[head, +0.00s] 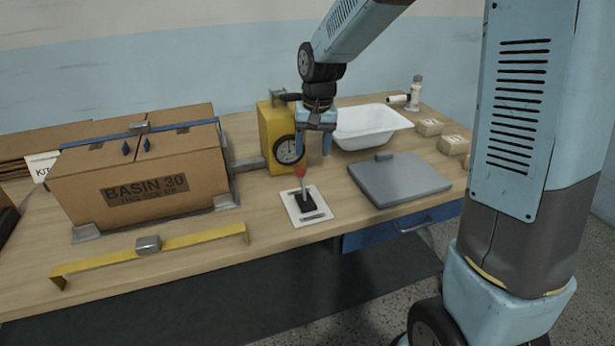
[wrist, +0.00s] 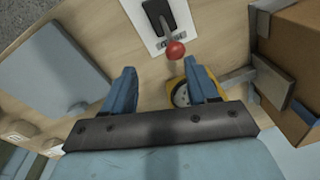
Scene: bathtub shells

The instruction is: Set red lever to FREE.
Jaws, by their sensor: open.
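The red lever (head: 300,175) has a round red knob on a thin stalk, rising from a black base on a white plate (head: 323,214) on the bench. In the wrist view its red knob (wrist: 175,50) shows just beyond the fingertips, with the stalk running to the black base. The lettering on the plate is too small to read. My gripper (head: 313,152) points down above and behind the lever, near the yellow gauge box. In the wrist view my gripper (wrist: 163,75) is open and empty, its two blue fingers apart. The knob is not between them.
The yellow box with a dial (head: 278,138) stands close behind the lever. A cardboard box (head: 140,170) is at left, with a yellow bar (head: 150,254) in front. A grey slab (head: 400,180) lies right, and a white basin (head: 370,124) sits behind it.

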